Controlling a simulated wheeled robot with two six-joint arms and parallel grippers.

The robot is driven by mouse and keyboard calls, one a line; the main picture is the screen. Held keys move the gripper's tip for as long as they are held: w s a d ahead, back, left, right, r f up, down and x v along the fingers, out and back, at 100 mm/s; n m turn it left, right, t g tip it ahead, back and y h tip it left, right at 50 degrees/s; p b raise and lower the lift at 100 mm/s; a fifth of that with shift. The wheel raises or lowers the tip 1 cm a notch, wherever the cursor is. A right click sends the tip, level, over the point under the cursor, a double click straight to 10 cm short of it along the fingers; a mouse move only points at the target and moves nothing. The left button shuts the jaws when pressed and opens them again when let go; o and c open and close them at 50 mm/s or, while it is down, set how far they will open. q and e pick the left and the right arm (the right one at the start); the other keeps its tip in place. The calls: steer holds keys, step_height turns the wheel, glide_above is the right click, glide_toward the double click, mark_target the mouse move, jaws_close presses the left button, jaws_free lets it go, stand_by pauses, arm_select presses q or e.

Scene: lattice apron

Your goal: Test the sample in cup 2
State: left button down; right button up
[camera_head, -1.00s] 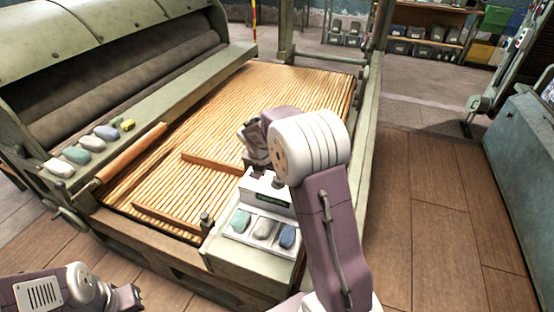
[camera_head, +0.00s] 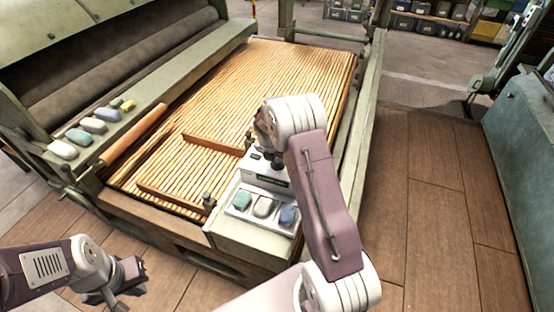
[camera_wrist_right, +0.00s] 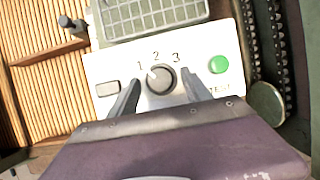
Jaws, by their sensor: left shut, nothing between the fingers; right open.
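A white panel (camera_wrist_right: 101,70) in the right wrist view has a round grey knob (camera_wrist_right: 161,79) under the numbers 1, 2 and 3. The knob's pale mark is toward its upper left; I cannot tell exactly which number it points to. A green button (camera_wrist_right: 218,64) marked TEST is right of the knob. My right gripper (camera_wrist_right: 156,92) is open, its fingers on either side of the knob; contact is unclear. In the head view, teal (camera_head: 243,200), pale grey (camera_head: 264,207) and blue (camera_head: 289,214) lumps sit in a row before the panel. My left gripper (camera_head: 128,284) is shut and empty, lower left.
A grey rectangular button (camera_wrist_right: 107,88) is left of the knob. A grille (camera_wrist_right: 152,16) lies beyond the panel. The slatted bed (camera_head: 290,85) carries wooden bars. Several coloured lumps (camera_head: 93,125) line the left ledge. Wooden floor (camera_head: 430,190) is clear at right.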

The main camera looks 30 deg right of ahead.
jaws_close()
steer(key=m+p, duration=0.1)
steer(key=m, duration=0.1)
steer(key=m+g+p, duration=0.1)
steer(key=m+p, duration=0.1)
steer(key=m, duration=0.1)
steer(key=shift+w+a+r+g+h, duration=0.1)
steer(key=shift+w+r+g+h, duration=0.05)
steer(key=shift+g+h, duration=0.2)
steer(key=shift+w+m+g+p, duration=0.15)
steer(key=shift+m+g+p, duration=0.65)
steer(key=shift+m, duration=1)
steer(key=shift+h, duration=0.25)
